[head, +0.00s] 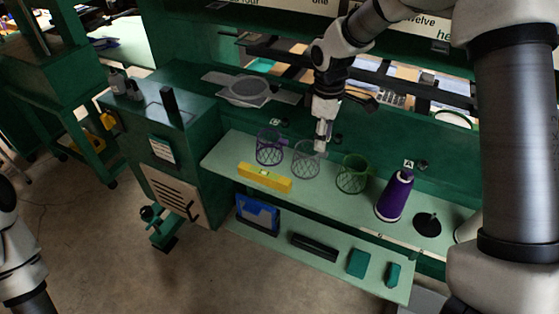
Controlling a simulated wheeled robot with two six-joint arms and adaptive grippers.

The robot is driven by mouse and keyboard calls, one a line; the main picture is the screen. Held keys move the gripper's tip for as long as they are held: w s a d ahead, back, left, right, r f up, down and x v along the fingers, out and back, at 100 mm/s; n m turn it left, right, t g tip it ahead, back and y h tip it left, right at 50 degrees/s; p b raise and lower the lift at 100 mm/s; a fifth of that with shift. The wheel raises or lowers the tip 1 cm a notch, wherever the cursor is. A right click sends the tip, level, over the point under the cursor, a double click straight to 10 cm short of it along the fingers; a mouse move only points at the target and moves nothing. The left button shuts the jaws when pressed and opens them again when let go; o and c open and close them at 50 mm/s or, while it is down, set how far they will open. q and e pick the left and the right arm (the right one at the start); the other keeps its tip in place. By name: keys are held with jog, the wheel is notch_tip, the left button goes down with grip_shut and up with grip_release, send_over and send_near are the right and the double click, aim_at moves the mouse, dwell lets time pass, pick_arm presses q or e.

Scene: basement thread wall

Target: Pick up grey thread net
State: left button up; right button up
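The grey thread net (305,166), an open mesh cup, stands upright on the pale green shelf between a purple net (268,150) and a green net (352,176). My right gripper (321,147) comes down from above, with its fingertips at the upper right rim of the grey net. At this size I cannot tell whether the fingers touch or enclose the rim, or whether they are open. Part of my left arm shows at the lower left edge, but its gripper is not in view.
A yellow level (264,178) lies in front of the nets. A purple thread cone (395,195) and a black spool stand (427,224) are to the right. The lower shelf (335,268) holds a blue bin (257,214) and dark boxes. A green cabinet (165,140) borders the left.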

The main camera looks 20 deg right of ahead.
aim_at(324, 155)
jog(key=shift+d, duration=0.3)
jog(key=f+p, duration=0.1)
jog(key=f, duration=0.3)
jog(key=f+p, duration=0.1)
jog(key=f, duration=0.2)
jog(key=shift+w+d+f+p, duration=0.1)
jog(key=shift+w+d+p, duration=0.05)
jog(key=shift+d+p, duration=0.2)
jog(key=shift+f, duration=0.1)
jog(key=c, duration=0.9)
